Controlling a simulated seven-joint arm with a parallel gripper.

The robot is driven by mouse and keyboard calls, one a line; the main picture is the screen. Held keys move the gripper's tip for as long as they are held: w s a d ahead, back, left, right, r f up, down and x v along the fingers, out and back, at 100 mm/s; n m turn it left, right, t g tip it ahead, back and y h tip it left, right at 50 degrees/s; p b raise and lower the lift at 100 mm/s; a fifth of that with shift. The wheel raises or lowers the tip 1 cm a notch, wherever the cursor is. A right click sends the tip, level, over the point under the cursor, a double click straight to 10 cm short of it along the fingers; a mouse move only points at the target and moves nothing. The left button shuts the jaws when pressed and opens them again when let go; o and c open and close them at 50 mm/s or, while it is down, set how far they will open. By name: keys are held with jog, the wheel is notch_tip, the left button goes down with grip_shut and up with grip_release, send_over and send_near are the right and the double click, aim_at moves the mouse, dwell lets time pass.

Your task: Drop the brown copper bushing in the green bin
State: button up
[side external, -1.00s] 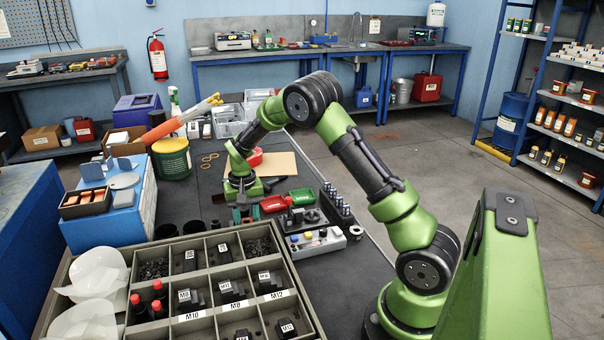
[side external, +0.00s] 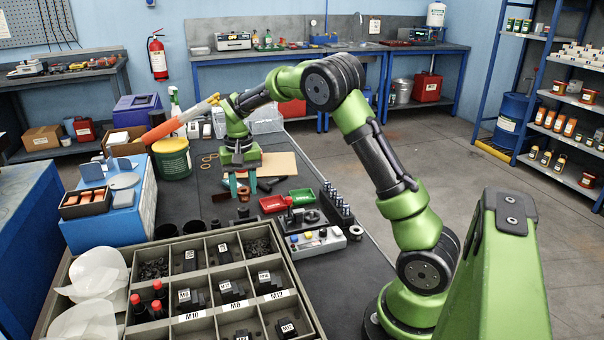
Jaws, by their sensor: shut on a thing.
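My gripper (side external: 243,190) points down above the dark bench, left of the small bins. Its teal fingers are closed on a small brown piece, which looks like the copper bushing (side external: 243,187); the fingers partly hide it. The green bin (side external: 311,203) is a small open tray to the right of my gripper, beside a red bin (side external: 268,209).
Small dark cylinders (side external: 243,212) stand in front of my gripper. A compartment tray (side external: 178,326) fills the foreground.

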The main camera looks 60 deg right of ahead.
jog(key=s+d+f+m, duration=0.2)
jog(key=s+d+m, duration=0.15)
jog(key=d, duration=0.75)
jog(key=s+d+f+m, duration=0.2)
jog(key=s+d+m, duration=0.15)
jog(key=d, duration=0.75)
jog(key=shift+n, duration=0.5)
jog(key=shift+s+a+f, duration=0.1)
jog(key=shift+s+f, duration=0.15)
jog(key=shift+f, duration=0.8)
jog(key=shift+s+a+f, duration=0.1)
jog(key=shift+s+f, duration=0.1)
jog(key=shift+f, duration=0.85)
jog(key=shift+f, duration=0.9)
jog(key=o, duration=1.2)
jog(key=shift+c, duration=0.2)
notch_tip(320, 180, up, 17)
